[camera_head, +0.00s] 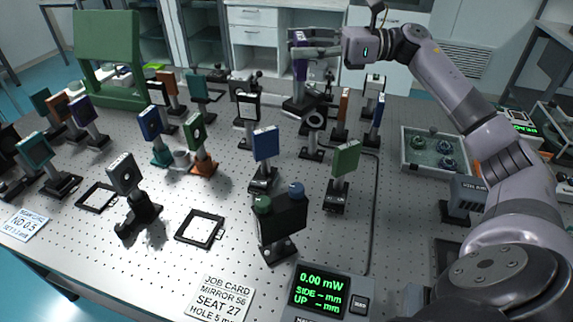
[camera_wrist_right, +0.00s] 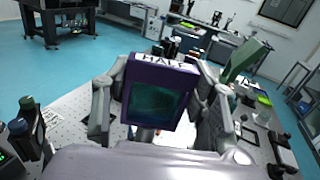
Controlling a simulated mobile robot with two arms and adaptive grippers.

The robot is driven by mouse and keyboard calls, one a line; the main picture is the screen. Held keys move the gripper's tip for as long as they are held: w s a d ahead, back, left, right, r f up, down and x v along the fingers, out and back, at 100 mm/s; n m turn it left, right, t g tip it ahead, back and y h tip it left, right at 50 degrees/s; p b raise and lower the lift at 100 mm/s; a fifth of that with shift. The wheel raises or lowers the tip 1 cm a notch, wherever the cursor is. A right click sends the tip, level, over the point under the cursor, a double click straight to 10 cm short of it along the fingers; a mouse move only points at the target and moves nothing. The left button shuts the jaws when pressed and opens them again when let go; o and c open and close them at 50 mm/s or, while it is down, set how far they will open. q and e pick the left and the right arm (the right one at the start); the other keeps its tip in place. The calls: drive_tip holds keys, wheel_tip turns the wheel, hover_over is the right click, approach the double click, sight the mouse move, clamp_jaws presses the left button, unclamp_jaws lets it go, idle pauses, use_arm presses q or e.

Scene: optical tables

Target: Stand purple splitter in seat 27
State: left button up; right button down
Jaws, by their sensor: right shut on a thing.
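The purple splitter (camera_head: 299,68) is upright at the far side of the optical table in the head view, above a dark post and base. My right gripper (camera_head: 315,50) comes in from the right and is shut on it. In the right wrist view the splitter (camera_wrist_right: 158,97) sits between the two fingers, with a teal glass face and a white label on top. I cannot tell whether its base touches the table. Two black square seat frames lie on the table, one at the front middle (camera_head: 200,243) and one at left (camera_head: 97,209); their numbers are unreadable. My left gripper is not in view.
Several post-mounted optics crowd the table, including a blue one (camera_head: 265,143) and a green one (camera_head: 345,157). A job card (camera_head: 218,298) naming seat 27 and a power meter (camera_head: 320,292) lie at the front. A grey tray (camera_head: 408,168) is at right.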

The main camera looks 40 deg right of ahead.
drive_tip(key=shift+f, duration=0.25)
wheel_tip(320, 180, down, 20)
drive_tip(key=p, duration=0.2)
drive_tip(key=c, duration=1.1)
unclamp_jaws()
drive_tip(key=shift+s, duration=0.1)
drive_tip(key=shift+o, duration=0.8)
